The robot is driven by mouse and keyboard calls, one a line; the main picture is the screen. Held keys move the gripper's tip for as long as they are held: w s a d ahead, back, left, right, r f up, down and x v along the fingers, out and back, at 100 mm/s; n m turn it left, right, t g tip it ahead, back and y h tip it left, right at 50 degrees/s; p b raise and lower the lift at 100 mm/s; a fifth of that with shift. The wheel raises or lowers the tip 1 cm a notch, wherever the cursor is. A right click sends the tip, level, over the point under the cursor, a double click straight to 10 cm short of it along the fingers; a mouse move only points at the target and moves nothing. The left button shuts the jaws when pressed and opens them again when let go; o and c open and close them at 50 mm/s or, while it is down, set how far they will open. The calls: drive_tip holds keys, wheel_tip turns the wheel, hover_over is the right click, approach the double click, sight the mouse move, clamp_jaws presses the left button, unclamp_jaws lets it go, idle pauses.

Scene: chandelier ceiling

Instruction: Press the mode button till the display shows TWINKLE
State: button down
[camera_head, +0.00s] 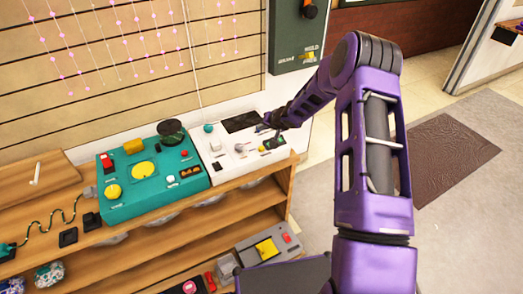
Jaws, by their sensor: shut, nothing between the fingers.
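A white control panel (222,174) lies on the wooden shelf top, left of my arm. It has a dark rectangle (240,122) near its back edge, which may be the display; I can read no text on it. Several small knobs and buttons sit on the panel, among them a teal knob (208,128) and a pale round knob (239,148). I cannot tell which is the mode button. My gripper (265,129) is shut and empty over the right part of the panel. It is small in view, and I cannot tell whether it touches anything. It hides some controls.
A teal control panel (126,203) with yellow, red and black controls stands directly left of the white one. A dark green box (287,45) hangs on the wall behind. Lower shelves (150,262) hold more devices. The floor right of my arm is open, with a brown mat (445,155).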

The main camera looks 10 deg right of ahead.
drive_tip(key=b, duration=0.6)
hover_over(263, 150)
wheel_tip(263, 150, down, 6)
drive_tip(key=shift+a+f, duration=0.1)
drive_tip(key=shift+f, duration=0.1)
drive_tip(key=shift+f+b, duration=0.35)
drive_tip(key=shift+f, duration=0.25)
drive_tip(key=shift+f, duration=0.1)
idle(0.9)
drive_tip(key=shift+f, duration=0.3)
drive_tip(key=shift+f, duration=0.55)
idle(0.8)
drive_tip(key=shift+r, duration=0.15)
drive_tip(key=shift+r+p, duration=0.8)
drive_tip(key=shift+p, duration=0.15)
